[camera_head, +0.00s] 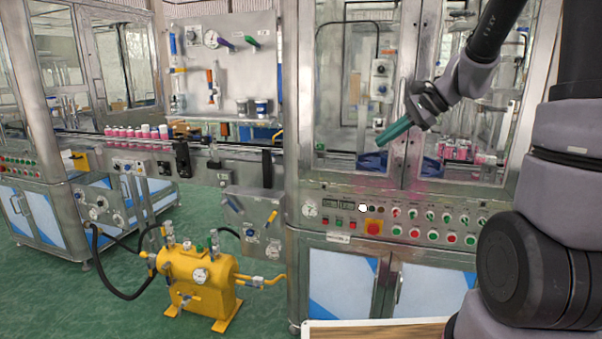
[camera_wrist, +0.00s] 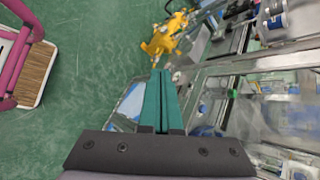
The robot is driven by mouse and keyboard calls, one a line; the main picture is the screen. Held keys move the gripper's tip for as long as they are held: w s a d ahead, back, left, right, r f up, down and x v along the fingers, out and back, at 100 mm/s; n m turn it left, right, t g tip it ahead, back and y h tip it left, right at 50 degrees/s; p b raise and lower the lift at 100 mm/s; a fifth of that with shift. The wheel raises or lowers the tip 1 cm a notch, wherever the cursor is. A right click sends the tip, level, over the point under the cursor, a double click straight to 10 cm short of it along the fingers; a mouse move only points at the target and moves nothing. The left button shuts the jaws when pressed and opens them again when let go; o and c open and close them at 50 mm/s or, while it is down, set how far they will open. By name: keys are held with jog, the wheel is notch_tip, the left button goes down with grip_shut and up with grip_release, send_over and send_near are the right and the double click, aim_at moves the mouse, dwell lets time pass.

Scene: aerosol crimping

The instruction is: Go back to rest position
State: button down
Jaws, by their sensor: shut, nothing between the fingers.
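My gripper (camera_head: 382,141) has teal fingers and hangs in front of the glass doors of the right machine cabinet (camera_head: 345,205), pointing down and to the left. In the wrist view my gripper (camera_wrist: 162,75) shows its two teal fingers pressed together, with nothing between them. My arm comes in from the upper right in the head view. The fingers appear apart from the cabinet, though the exact gap is hard to tell.
A yellow tank (camera_head: 198,280) stands on the green floor at left; it also shows in the wrist view (camera_wrist: 160,42). A conveyor (camera_head: 225,155) carries pink-and-white cans (camera_head: 125,132). A button panel (camera_head: 440,222) lies below the doors. The green floor (camera_head: 60,305) is open at lower left.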

jog(key=s+d+r+n+t+h, duration=0.1)
jog(key=s+r+n+h, duration=0.2)
jog(key=s, duration=0.6)
jog(key=s+d+r+n+t+h, duration=0.2)
jog(key=s+r+n, duration=0.4)
jog(key=s, duration=0.4)
jog(key=shift+s+d+r+n+h, duration=0.15)
jog(key=shift+s+d+n+h, duration=0.2)
jog(key=shift+h, duration=0.35)
jog(key=shift+w+a, duration=0.1)
